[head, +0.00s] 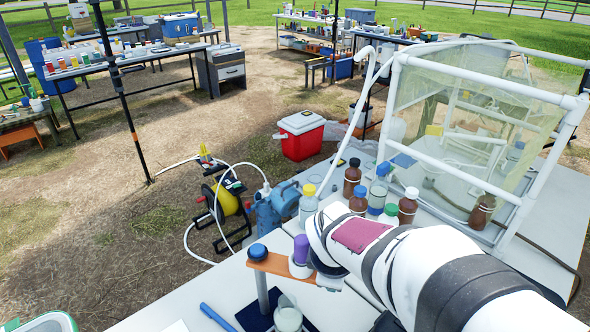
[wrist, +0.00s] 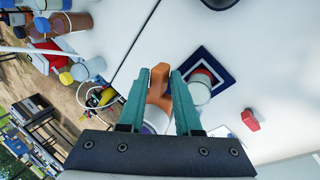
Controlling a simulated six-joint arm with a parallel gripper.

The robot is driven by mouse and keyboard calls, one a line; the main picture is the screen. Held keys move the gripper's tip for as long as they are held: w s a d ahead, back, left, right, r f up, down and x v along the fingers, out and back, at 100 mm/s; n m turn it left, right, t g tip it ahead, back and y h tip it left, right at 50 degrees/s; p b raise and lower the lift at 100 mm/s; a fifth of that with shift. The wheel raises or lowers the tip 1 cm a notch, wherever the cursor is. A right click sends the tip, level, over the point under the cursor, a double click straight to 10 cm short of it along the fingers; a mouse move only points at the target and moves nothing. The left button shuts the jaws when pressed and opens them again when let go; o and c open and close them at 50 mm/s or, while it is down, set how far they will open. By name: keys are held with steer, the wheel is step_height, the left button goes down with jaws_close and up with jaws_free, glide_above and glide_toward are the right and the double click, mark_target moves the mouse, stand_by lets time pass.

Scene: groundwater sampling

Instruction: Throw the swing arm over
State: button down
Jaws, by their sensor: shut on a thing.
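The orange-brown swing arm (head: 272,264) sits on a grey post (head: 262,292) with a blue knob (head: 257,252) on top at its left end. In the wrist view the swing arm (wrist: 159,82) lies between the teal fingers of my gripper (wrist: 158,76), which is shut on it. A white piece with a purple top (head: 301,250) stands at its right end, and purple also shows between the fingers. In the head view my own arm hides the fingers. A jar (head: 288,319) stands below on a dark blue mat (wrist: 214,62) with a white outline.
Several brown and clear bottles (head: 352,178) stand behind my arm, beside a white-framed clear enclosure (head: 470,135). A blue marker (head: 217,317) lies on the white table at front left. A small red object (wrist: 250,119) lies right of the mat. A hose reel (head: 228,197) stands on the ground.

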steer(key=s+a+m+g+h, duration=0.1)
steer(key=s+a+m+h, duration=0.1)
steer(key=s+m, duration=0.3)
steer(key=shift+s+a+m, duration=0.4)
steer(key=shift+s+a, duration=0.4)
steer(key=shift+a, duration=0.2)
steer(key=shift+s+a+m, duration=0.25)
steer(key=shift+s+m, duration=0.05)
steer(key=shift+m, duration=0.1)
steer(key=c, duration=0.7)
jaws_free()
steer(key=v, duration=1.5)
steer(key=shift+a+r, duration=0.25)
steer(key=shift+r, duration=0.1)
steer(key=shift+d, duration=0.1)
